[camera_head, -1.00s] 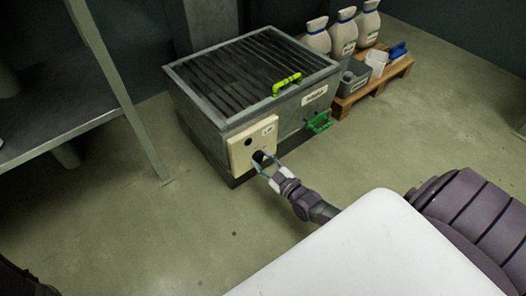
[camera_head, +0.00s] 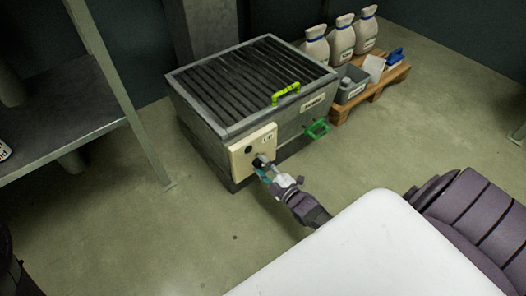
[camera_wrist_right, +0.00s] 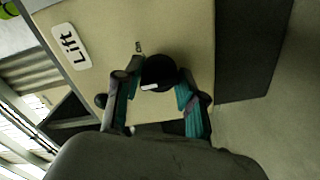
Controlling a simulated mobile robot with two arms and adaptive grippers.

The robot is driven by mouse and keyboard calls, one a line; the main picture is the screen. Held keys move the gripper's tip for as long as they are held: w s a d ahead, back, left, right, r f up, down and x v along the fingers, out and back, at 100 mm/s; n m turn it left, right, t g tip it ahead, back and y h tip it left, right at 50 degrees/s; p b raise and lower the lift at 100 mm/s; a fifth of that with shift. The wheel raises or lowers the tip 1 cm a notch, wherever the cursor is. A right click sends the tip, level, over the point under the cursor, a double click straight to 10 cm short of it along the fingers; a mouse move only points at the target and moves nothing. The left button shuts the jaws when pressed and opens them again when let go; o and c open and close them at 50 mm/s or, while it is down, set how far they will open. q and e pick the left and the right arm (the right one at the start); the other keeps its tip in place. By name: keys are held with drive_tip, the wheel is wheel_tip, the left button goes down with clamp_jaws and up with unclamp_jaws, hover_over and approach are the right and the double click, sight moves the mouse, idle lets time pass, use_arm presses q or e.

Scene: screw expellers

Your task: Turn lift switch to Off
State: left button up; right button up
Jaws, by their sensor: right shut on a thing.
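The lift switch is a black round knob with a white mark, seen in the right wrist view (camera_wrist_right: 158,72). It sits on a cream panel (camera_wrist_right: 185,30) with a "Lift" label (camera_wrist_right: 71,46) and small "ON" lettering above the knob. In the head view the panel (camera_head: 239,158) is on the front of a grey grated machine. My right gripper (camera_head: 261,164) is at the panel, its fingers shut on the knob from both sides; they also show in the wrist view (camera_wrist_right: 155,98). The knob's white mark lies between the fingers. My left gripper is out of view.
The grey machine (camera_head: 205,125) has a yellow-green handle (camera_head: 286,93) on top and a green handle (camera_head: 316,129) at its front. A pallet (camera_head: 372,100) with sacks and bins stands behind right. A grey shelf (camera_head: 60,125) stands at left. The floor between is clear.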

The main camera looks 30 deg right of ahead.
drive_tip(key=shift+f, duration=0.1)
drive_tip(key=o, duration=1.1)
drive_tip(key=shift+o, duration=0.2)
drive_tip(key=shift+s, duration=0.1)
drive_tip(key=s, duration=1.2)
drive_tip(key=shift+d, duration=0.4)
drive_tip(key=shift+w, duration=0.1)
